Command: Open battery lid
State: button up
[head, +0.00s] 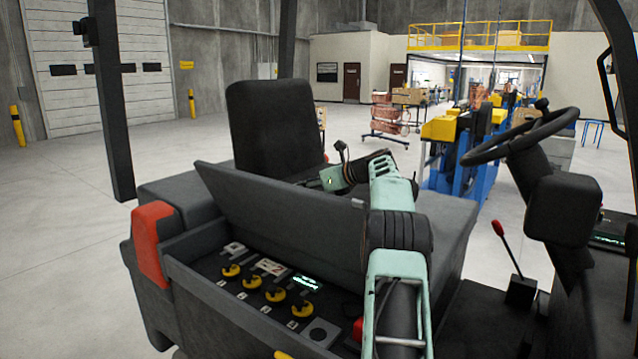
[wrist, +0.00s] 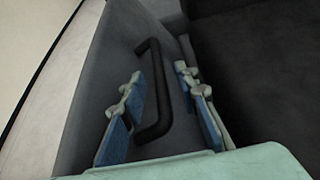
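The battery lid (head: 275,210) is a long dark grey panel on the vehicle. It stands tilted up in the head view, with the compartment in front of it uncovered. A black bar handle (wrist: 152,95) sits on a dark grey panel in the wrist view. My gripper (wrist: 163,112) is open, with one blue-padded finger on each side of the handle. Gaps show between handle and fingers. In the head view my arm reaches over the lid, and my gripper (head: 327,179) is at its far side, by the seat. The fingertips and handle are hidden there.
The open compartment holds several yellow caps (head: 276,295) and a small green display (head: 306,283). The black seat (head: 275,125) stands close behind the lid. A steering wheel (head: 520,135) and a red-knobbed lever (head: 508,250) are at right. Open floor lies at left.

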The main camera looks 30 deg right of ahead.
jog(key=v, duration=0.8)
jog(key=shift+s, duration=0.1)
jog(key=shift+c, duration=0.7)
